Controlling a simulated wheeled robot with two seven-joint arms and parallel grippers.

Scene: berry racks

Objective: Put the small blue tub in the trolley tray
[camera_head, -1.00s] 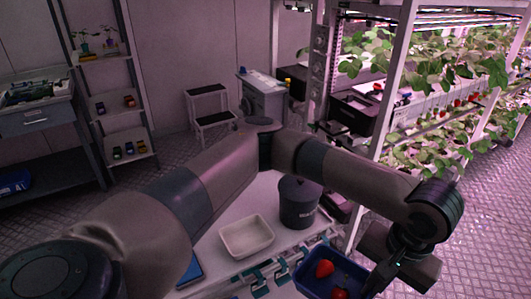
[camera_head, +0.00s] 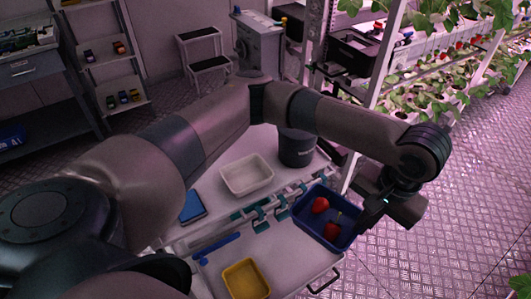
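The small blue tub (camera_head: 345,239) holds red strawberries and shows at the right edge of the trolley. It is partly beyond that edge and appears held above it. My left gripper (camera_head: 370,212) is at the tub's right rim and looks shut on it, though its fingertips are small and dark. The trolley tray (camera_head: 295,258) is the pale lower surface at the bottom. A yellow tub (camera_head: 246,281) stands in it, with bare room to the right of it. My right gripper is not in view.
A white tub (camera_head: 247,177), a dark round pot (camera_head: 297,149) and a blue tablet-like item (camera_head: 193,207) are on the surface behind. Teal clips (camera_head: 260,217) line a rail between. Plant racks stand right.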

